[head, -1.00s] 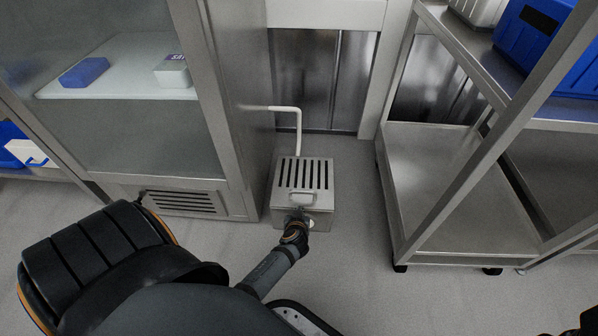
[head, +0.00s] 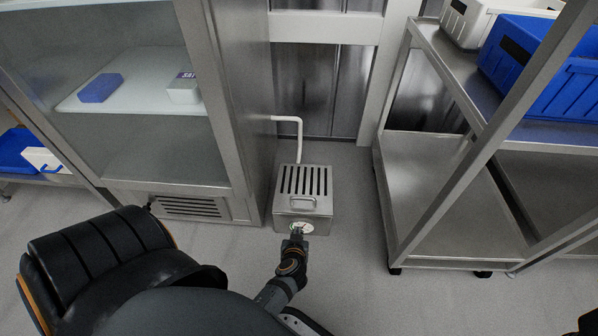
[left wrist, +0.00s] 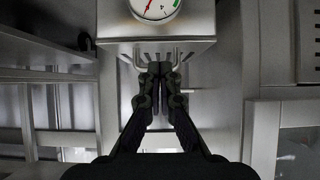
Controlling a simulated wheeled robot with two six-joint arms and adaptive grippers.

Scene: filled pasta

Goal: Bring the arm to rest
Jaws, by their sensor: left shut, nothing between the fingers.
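My left gripper (head: 297,236) is in front of a small steel box and is shut and empty. The dial (left wrist: 156,6) is cut off at the top of the left wrist view. My right gripper is not in view.
A glass-fronted cabinet (head: 226,110) with a vent stands left of the box. A wheeled steel rack (head: 425,165) with blue bins (head: 570,85) above stands to the right. A white pipe (head: 299,140) rises behind the box. Floor (head: 350,215) is clear between box and rack.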

